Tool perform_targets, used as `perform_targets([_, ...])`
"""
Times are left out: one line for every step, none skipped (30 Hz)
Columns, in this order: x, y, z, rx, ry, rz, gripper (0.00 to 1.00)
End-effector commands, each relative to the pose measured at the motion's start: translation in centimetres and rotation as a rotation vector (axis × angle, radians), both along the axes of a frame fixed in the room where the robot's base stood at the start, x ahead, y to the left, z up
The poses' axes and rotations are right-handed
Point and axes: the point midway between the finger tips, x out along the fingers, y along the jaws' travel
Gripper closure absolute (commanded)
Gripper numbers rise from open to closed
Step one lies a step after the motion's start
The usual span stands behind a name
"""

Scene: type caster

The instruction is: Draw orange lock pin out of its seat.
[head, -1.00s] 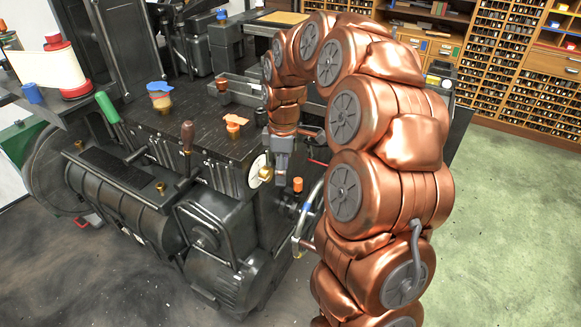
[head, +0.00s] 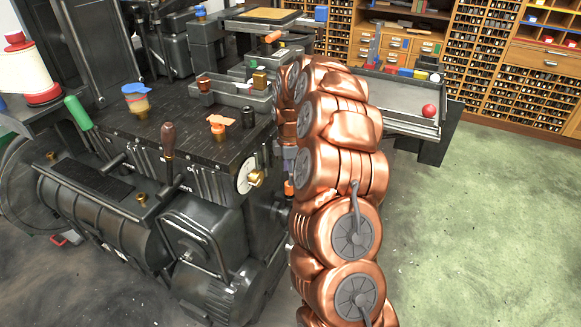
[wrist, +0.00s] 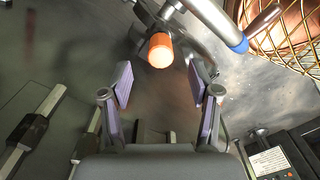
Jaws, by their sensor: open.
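The orange lock pin (wrist: 160,50) shows its round orange end in the wrist view, at top centre, beside dark metal parts of its seat. How deep it sits in the seat cannot be seen. My gripper (wrist: 164,82) is open and empty, its two purple-padded fingers spread left and right. The pin end appears just past the fingertips, roughly centred between them and not touched. In the head view a small orange patch of the pin (head: 289,187) shows at the machine's right end. My copper arm hides most of the gripper there.
In the head view a dial with a brass knob (head: 248,177) is left of the arm. Open floor (head: 480,230) lies to the right.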

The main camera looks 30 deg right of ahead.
Motion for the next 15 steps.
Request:
perform_targets([-0.1,0.0,-0.7,0.001,0.004,0.0,0.38])
perform_targets([-0.1,0.0,-1.1,0.001,0.003,-0.001,0.38])
perform_targets([-0.1,0.0,-1.7,0.001,0.002,-0.001,0.38])
perform_targets([-0.1,-0.1,-2.2,0.001,0.002,-0.001,0.38])
perform_targets([-0.1,0.0,-2.6,0.001,0.003,-0.002,0.38])
perform_targets([-0.2,0.0,-3.2,0.002,0.005,-0.002,0.38])
perform_targets([-0.2,0.0,-3.7,0.002,0.006,-0.002,0.38])
perform_targets([-0.2,-0.1,-4.0,0.002,0.007,-0.003,0.38])
perform_targets([-0.2,-0.1,-4.5,0.002,0.007,-0.003,0.38])
perform_targets([-0.2,-0.1,-4.8,0.002,0.006,-0.003,0.38])
perform_targets([-0.2,-0.1,-5.0,0.002,0.005,-0.004,0.38])
perform_targets([-0.2,-0.2,-5.2,0.001,0.003,-0.005,0.38])
perform_targets([-0.2,-0.2,-5.3,0.001,0.003,-0.005,0.38])
perform_targets([-0.2,-0.2,-5.4,0.001,0.002,-0.006,0.38])
perform_targets([-0.2,-0.2,-5.4,0.0,0.001,-0.006,0.38])
